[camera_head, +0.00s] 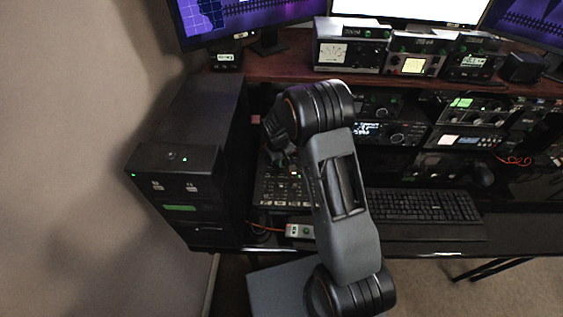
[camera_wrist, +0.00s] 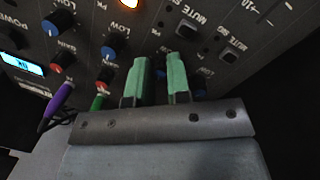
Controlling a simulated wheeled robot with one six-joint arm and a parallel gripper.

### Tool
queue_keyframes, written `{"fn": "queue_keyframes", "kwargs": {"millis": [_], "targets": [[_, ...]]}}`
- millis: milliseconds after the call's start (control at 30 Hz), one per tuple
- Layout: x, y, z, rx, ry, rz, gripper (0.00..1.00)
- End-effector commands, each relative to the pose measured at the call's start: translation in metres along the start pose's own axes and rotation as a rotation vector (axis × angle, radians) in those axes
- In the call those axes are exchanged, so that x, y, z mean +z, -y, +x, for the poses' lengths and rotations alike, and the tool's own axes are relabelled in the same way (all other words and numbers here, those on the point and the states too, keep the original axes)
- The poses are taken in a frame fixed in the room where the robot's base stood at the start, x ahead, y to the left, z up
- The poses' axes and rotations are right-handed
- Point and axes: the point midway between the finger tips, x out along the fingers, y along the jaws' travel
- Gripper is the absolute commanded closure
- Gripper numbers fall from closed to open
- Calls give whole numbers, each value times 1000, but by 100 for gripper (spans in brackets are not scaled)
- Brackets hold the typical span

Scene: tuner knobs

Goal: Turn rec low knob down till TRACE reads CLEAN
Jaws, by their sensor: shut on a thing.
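In the wrist view my gripper (camera_wrist: 161,78) has its two green fingertips down at the panel of a dark mixer (camera_wrist: 225,28), close together on a small knob that the fingers mostly hide. I cannot read that knob's own label. In the head view the mixer (camera_head: 282,190) lies on the desk left of the keyboard, and my arm covers part of it and my gripper's tips. The word LOW is printed above a blue knob (camera_wrist: 108,53) to the left of the fingers. I cannot make out a TRACE reading in either view.
A red knob (camera_wrist: 105,75) and another blue knob (camera_wrist: 52,25) sit left of my fingers. Purple (camera_wrist: 58,100) and green plugs stand close by at the lower left. A small lit display (camera_wrist: 20,63) is at the far left. A black computer tower (camera_head: 190,170) stands left of the mixer, and a keyboard (camera_head: 420,206) right.

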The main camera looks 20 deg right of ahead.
Motion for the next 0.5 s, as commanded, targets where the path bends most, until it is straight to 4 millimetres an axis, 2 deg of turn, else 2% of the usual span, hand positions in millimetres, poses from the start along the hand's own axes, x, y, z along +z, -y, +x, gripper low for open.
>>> {"fn": "queue_keyframes", "kwargs": {"millis": [500], "targets": [[0, 0, 0, 32, -27, -324, 100]]}}
